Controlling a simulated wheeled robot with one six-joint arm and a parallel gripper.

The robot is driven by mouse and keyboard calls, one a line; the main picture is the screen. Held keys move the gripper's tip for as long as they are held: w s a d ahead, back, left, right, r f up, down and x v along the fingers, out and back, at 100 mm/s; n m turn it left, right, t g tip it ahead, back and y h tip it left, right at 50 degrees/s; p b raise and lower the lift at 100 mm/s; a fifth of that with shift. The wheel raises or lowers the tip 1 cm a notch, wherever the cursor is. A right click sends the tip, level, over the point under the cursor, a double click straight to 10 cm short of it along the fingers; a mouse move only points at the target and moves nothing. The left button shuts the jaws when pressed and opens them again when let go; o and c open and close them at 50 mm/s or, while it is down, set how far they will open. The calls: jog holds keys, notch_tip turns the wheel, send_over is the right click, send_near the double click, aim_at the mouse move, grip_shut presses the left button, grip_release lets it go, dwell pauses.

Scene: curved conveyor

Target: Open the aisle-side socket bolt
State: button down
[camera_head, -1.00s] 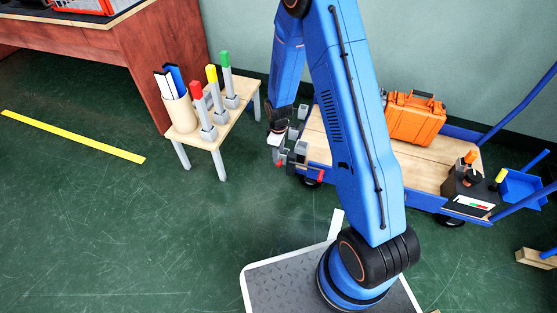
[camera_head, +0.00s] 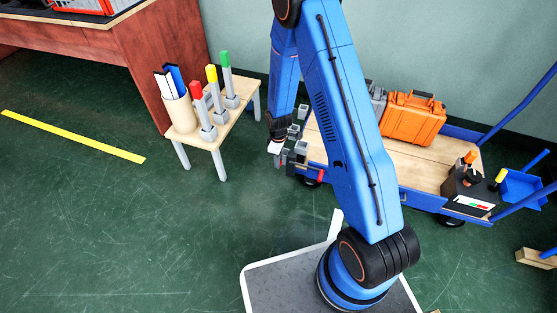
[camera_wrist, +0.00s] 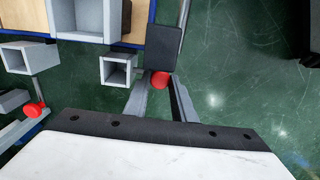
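Open-topped grey sockets are fixed at the left end of the blue trolley, one of them (camera_head: 301,148) beside my gripper (camera_head: 276,147) in the head view. The wrist view shows a small square socket (camera_wrist: 118,71) with a bolt's red knob (camera_wrist: 160,81) at its right. A second red knob (camera_wrist: 33,112) sits on another bolt at the left. My gripper (camera_wrist: 161,96) has its two grey fingers apart, one on each side of the nearer red knob, with floor visible between them. I cannot tell whether a finger touches the knob.
A dark block (camera_wrist: 163,48) stands just beyond the fingertips. A small wooden table (camera_head: 220,127) with red, yellow and green-topped grey holders is to the left. The trolley deck (camera_head: 425,168) carries an orange case (camera_head: 412,117). Open green floor (camera_head: 150,230) lies in front.

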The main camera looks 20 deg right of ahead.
jog(key=shift+s+a, duration=0.8)
jog(key=shift+s, duration=0.25)
jog(key=c, duration=1.5)
grip_release()
jog(key=shift+o, duration=0.2)
jog(key=shift+r, duration=0.1)
notch_tip(320, 180, up, 17)
jog(key=shift+r, duration=0.15)
